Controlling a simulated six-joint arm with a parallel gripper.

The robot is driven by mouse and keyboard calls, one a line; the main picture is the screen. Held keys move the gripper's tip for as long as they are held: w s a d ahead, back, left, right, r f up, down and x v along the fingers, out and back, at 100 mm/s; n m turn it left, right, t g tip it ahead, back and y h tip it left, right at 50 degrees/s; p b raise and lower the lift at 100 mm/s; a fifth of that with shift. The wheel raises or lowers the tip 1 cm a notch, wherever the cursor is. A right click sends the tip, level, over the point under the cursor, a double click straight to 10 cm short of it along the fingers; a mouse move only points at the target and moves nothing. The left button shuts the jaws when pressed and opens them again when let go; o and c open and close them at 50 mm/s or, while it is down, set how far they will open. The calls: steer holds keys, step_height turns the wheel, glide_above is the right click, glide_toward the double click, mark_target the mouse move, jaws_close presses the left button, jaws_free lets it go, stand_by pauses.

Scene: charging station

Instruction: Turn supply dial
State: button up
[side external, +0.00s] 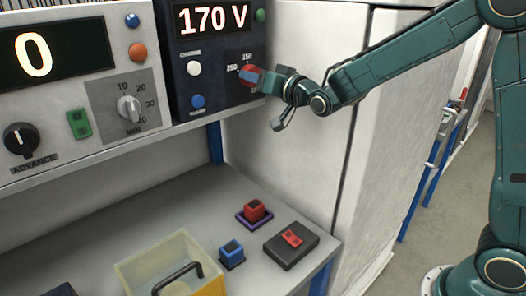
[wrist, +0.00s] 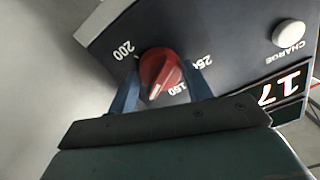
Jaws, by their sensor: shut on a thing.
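The supply dial (wrist: 160,74) is a red knob with a pale pointer mark, on a dark panel with the labels 150, 200 and 250 around it. In the wrist view its pointer lies near the 150 label. My gripper (wrist: 158,88) has one blue finger on each side of the knob and is shut on it. In the side external view the red dial (side external: 250,75) is partly hidden by my gripper (side external: 262,79), which reaches in from the right. The display (side external: 213,18) above reads 170 V.
A white CHARGE button (side external: 194,68) and a blue button (side external: 197,101) are left of the dial. A timer panel with a grey dial (side external: 129,108) and a black ADVANCE knob (side external: 19,139) stands further left.

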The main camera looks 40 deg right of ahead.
steer(key=o, duration=1)
steer(key=shift+c, duration=0.2)
steer(key=shift+s, duration=0.25)
steer(key=s, duration=1.3)
steer(key=shift+s, duration=0.2)
